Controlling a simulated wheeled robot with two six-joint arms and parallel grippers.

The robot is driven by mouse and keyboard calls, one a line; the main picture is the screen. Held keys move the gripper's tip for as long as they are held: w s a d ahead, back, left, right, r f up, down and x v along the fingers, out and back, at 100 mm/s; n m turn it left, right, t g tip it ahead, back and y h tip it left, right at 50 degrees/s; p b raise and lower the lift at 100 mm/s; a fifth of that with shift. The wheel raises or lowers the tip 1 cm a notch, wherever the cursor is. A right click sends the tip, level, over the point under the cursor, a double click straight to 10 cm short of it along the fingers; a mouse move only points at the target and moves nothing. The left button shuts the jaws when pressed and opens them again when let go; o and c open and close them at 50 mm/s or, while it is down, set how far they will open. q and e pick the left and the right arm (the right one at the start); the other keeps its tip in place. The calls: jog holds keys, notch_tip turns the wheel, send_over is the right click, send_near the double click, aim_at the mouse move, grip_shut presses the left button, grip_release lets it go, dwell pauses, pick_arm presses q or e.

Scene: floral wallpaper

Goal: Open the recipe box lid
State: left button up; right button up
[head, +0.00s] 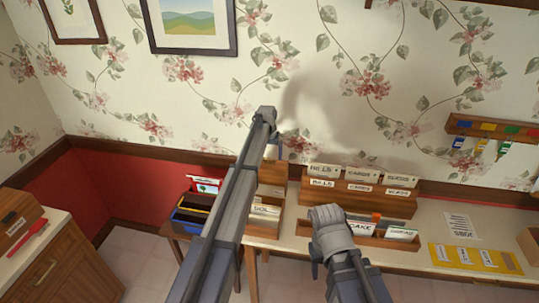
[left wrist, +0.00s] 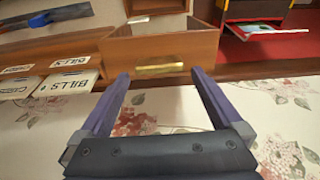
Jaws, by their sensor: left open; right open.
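The wooden recipe box (head: 264,228) stands on the counter, partly behind my left arm. A card marked SOL (head: 266,209) shows in it, and a brown panel (head: 272,173) that looks like its lid stands up behind the card. In the left wrist view a wooden box part with a brass plate (left wrist: 160,69) lies just past the fingertips. My left gripper (left wrist: 158,76) is open and empty, with no clear contact. In the head view it (head: 275,150) is mostly hidden behind its arm, near the wall. My right gripper (head: 326,215) is beside the cake-card box, its fingers mostly hidden.
A tiered card holder (head: 358,204) stands right of the recipe box. A box with a CAKE card (head: 359,229) is in front of it. A yellow folder (head: 476,258) lies at right. The flowered wall is close behind.

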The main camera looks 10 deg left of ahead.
notch_tip(320, 180, up, 7)
jog(key=p, duration=0.7)
jog(key=shift+r, duration=0.2)
